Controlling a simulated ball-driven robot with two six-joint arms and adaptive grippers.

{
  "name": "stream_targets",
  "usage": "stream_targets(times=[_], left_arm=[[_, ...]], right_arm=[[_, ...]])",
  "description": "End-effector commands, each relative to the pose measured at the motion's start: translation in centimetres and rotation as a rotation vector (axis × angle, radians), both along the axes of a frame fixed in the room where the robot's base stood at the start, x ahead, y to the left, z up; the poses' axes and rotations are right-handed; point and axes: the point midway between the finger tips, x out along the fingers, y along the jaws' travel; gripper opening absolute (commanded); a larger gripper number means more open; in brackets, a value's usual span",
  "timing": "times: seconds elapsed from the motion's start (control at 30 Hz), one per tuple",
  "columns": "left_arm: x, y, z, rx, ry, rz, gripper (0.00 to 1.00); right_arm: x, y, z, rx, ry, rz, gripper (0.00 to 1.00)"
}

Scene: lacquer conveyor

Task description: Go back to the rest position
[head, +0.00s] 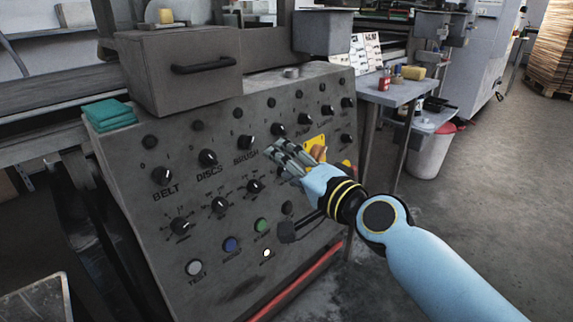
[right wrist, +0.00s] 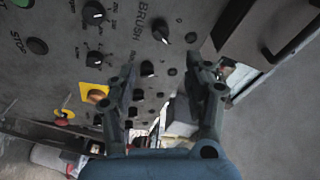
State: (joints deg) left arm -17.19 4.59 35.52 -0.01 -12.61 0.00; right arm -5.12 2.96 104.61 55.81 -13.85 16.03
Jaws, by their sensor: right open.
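My right gripper (head: 282,155) is open and empty in front of the grey control panel (head: 130,160). In the head view it covers part of the panel to the right of the BRUSH knob (head: 246,142). In the right wrist view the two fingers of the right gripper (right wrist: 168,88) stand apart with nothing between them, and panel knobs show behind them. I cannot tell from the views how far the fingertips are from the panel. My left gripper is not in view.
A grey box with a black handle (head: 203,64) sits on the panel's top beside green cloths (head: 108,114). A side table (head: 398,92) holds small red containers and a yellow sponge. A white bin (head: 430,155) stands below. The floor at the right is open.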

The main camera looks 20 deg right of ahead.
Motion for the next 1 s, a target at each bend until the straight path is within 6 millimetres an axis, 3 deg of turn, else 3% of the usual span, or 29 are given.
stream_targets(times=[0.37, 0.47, 0.57, 0.63, 0.77, 0.9, 1.0], left_arm=[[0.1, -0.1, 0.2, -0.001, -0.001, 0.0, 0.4], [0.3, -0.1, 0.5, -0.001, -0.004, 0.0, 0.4], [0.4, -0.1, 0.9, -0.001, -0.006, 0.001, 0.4], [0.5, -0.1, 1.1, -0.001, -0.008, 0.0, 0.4], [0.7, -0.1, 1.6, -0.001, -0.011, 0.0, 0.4], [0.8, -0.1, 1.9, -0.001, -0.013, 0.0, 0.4], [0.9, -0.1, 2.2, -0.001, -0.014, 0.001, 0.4]], right_arm=[[-0.3, 0.0, -0.3, -0.001, 0.009, 0.0, 0.52], [-1.3, -0.2, -2.6, -0.008, 0.062, -0.001, 0.52], [-3.1, -0.7, -8.2, -0.059, 0.174, -0.005, 0.52], [-5.2, -1.3, -13.3, -0.126, 0.274, -0.002, 0.52], [-10.8, -2.5, -22.8, -0.279, 0.469, 0.027, 0.52], [-18.8, -4.0, -31.6, -0.456, 0.669, 0.097, 0.52], [-25.4, -5.0, -36.7, -0.582, 0.805, 0.174, 0.52]])
